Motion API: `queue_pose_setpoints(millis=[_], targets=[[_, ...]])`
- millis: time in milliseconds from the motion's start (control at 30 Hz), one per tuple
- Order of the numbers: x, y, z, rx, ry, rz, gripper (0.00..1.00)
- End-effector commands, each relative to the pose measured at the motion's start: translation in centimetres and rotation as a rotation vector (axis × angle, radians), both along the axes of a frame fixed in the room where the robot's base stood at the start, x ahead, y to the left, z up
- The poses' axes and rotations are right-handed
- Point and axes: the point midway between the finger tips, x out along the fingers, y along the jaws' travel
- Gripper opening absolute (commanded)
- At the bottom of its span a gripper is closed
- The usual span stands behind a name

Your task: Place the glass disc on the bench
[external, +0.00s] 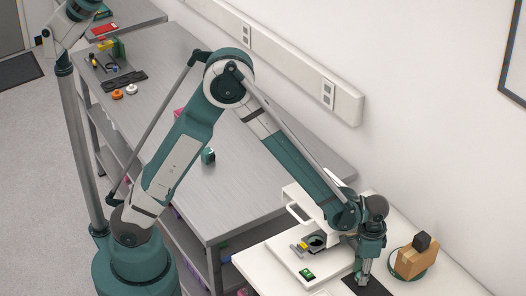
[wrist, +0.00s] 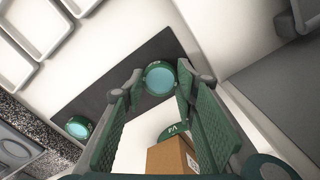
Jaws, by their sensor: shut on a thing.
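In the wrist view, a glass disc (wrist: 160,78), pale blue in a green ring, sits between the tips of my gripper (wrist: 163,84). My gripper is shut on it, low over or at the dark mat (wrist: 105,83); I cannot tell whether the disc touches the mat. A second, similar blue disc in a green ring (wrist: 78,128) lies apart at the mat's left end. In the external view, my gripper (external: 364,279) points down at the dark mat (external: 378,289) on the white bench (external: 435,275); the disc in it is too small to make out.
A brown box (external: 410,262) with a black block on top stands on a green round base right of my gripper. The white instrument (external: 307,207) with its stage stands left of it. White trays (wrist: 35,22) lie at the wrist view's upper left.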

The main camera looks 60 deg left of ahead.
Motion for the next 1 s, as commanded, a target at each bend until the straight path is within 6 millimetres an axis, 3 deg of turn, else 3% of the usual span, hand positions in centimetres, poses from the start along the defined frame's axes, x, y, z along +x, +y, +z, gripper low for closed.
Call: queue_pose_setpoints(millis=[1000], targets=[[-0.01,0.0,-1.06,0.0,0.0,0.0,0.15]])
